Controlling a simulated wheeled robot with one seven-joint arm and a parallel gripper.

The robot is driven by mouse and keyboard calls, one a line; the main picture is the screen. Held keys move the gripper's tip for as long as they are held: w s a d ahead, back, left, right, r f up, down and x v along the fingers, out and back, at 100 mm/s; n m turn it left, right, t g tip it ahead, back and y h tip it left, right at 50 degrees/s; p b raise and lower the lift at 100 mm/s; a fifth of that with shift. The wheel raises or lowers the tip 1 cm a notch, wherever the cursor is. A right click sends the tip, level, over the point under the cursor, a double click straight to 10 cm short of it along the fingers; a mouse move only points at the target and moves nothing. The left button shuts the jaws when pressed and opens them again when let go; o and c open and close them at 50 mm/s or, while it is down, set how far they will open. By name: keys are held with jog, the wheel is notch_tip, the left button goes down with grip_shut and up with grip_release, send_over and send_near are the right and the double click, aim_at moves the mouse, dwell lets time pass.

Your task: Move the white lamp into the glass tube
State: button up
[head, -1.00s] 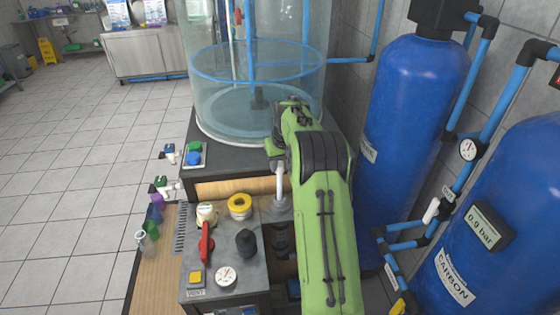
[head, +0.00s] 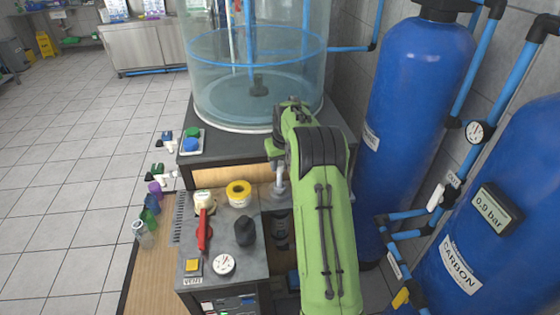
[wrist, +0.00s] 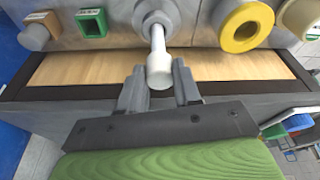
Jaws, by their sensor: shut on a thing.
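The white lamp (head: 279,173), a slim pale rod, stands roughly upright beneath my gripper (head: 275,148) in the head view. In the wrist view the lamp's thick white end (wrist: 160,72) lies between my two fingers (wrist: 159,88), which are shut on it. Its thinner shaft runs down to a round grey fitting (head: 280,191) at the bench edge, and its lower end seems to be inside that fitting. I cannot make out a glass tube clearly; a dark cylinder (head: 281,229) shows below the fitting.
A control panel with a red lever (head: 202,231), black knob (head: 245,231) and yellow ring (head: 238,192) is left of the lamp. A large clear tank (head: 258,65) stands behind. Blue cylinders (head: 410,110) and pipes crowd the right.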

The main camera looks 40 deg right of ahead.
aim_at(281, 173)
jog(key=shift+f+b, duration=0.95)
jog(key=shift+f, duration=0.75)
jog(key=shift+f+b, duration=0.85)
jog(key=shift+f, duration=0.5)
jog(key=o, duration=0.9)
jog(key=shift+c, duration=0.2)
jog(key=shift+o, duration=0.5)
jog(key=o, duration=0.3)
